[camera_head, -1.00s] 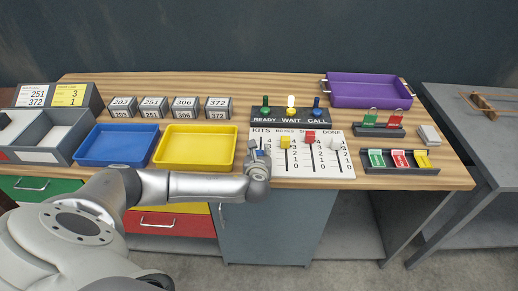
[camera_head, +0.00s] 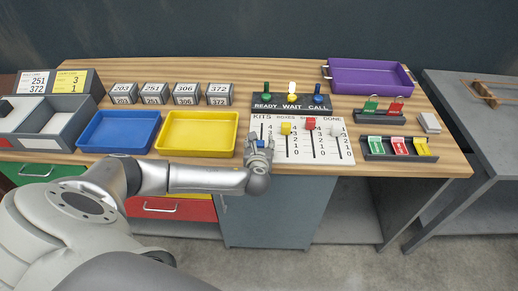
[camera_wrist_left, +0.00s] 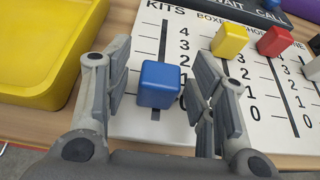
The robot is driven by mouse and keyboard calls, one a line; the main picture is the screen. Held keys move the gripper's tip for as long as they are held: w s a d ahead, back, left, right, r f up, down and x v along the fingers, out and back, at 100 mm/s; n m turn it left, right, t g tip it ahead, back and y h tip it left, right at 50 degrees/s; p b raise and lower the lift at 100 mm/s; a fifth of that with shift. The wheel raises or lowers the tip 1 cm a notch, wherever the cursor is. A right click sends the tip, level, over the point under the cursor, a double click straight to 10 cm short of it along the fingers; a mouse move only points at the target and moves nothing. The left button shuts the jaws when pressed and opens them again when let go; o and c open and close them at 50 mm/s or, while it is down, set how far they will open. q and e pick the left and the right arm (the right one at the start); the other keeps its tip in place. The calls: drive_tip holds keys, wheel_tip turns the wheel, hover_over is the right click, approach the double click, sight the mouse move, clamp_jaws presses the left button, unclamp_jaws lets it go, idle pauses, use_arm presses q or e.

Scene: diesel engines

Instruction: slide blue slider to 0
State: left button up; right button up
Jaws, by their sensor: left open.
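The blue slider (camera_wrist_left: 159,85) sits in the KITS column of the white slider board (camera_head: 318,153), the leftmost column. My left gripper (camera_head: 259,144) is over this column near the board's front edge. In the left wrist view my left gripper (camera_wrist_left: 162,90) is open, with one finger on each side of the slider. Gaps show on both sides. My right gripper is not in view.
On the same board are a yellow slider (camera_head: 286,128), a red slider (camera_head: 310,124) and a white slider (camera_head: 336,129). A dark READY/WAIT/CALL switch panel (camera_head: 291,106) stands behind. A yellow tray (camera_head: 197,153) is close on the left. A dark card rack (camera_head: 399,155) is right.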

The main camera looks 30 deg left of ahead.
use_arm(q)
drive_tip(key=v, duration=1.2)
